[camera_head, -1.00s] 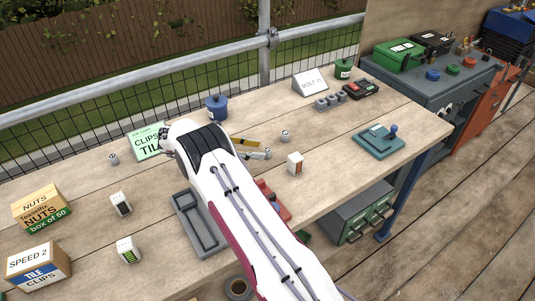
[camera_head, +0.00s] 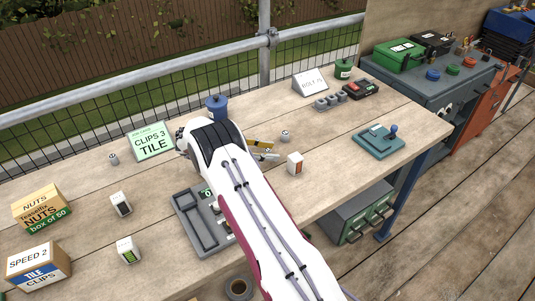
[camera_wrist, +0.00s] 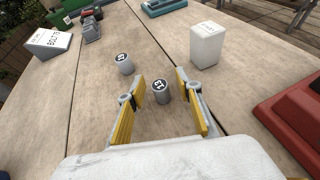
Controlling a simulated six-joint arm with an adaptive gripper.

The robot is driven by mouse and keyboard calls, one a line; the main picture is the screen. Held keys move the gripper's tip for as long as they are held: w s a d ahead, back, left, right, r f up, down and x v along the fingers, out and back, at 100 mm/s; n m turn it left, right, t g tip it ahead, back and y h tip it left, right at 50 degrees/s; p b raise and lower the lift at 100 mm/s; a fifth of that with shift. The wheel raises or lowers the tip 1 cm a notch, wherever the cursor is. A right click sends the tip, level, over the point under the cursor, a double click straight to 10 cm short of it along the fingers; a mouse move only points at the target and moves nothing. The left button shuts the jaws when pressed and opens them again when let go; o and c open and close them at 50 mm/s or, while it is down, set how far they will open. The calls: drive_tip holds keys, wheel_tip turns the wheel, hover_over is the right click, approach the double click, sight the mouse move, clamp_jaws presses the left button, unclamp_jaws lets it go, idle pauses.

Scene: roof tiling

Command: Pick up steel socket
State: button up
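Two short steel sockets with dark numbered tops show in the wrist view. The nearer socket (camera_wrist: 160,91) stands upright between the yellow-padded fingers of my gripper (camera_wrist: 161,90), with a visible gap on each side. The farther socket (camera_wrist: 125,63) stands beyond the left finger; in the head view a socket (camera_head: 285,135) stands just right of the fingertips. Another small socket (camera_head: 114,158) stands at the left, by the green sign. My gripper (camera_head: 268,150) is open in the head view, low over the bench; the arm hides part of it and the nearer socket is hard to make out there.
A white box (camera_wrist: 207,46) stands ahead to the right, and a red item (camera_wrist: 292,108) lies close at the right. In the head view, a blue pot (camera_head: 216,108) and a green sign (camera_head: 152,142) are behind the arm. A grey tray (camera_head: 196,225) lies left of it.

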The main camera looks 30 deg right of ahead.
sight(265, 150)
clamp_jaws()
drive_tip(key=shift+r, duration=0.15)
drive_tip(key=shift+r, duration=0.45)
drive_tip(key=r, duration=0.5)
drive_tip(key=shift+w+a+r, duration=0.15)
drive_tip(key=shift+a+r, duration=0.25)
drive_tip(key=w+a, duration=0.1)
drive_tip(key=a, duration=0.4)
drive_tip(key=w+a, duration=0.2)
drive_tip(key=a, duration=0.4)
drive_tip(key=w+a, duration=0.2)
drive_tip(key=a, duration=0.3)
drive_tip(key=shift+a, duration=0.2)
drive_tip(key=shift+s, duration=0.1)
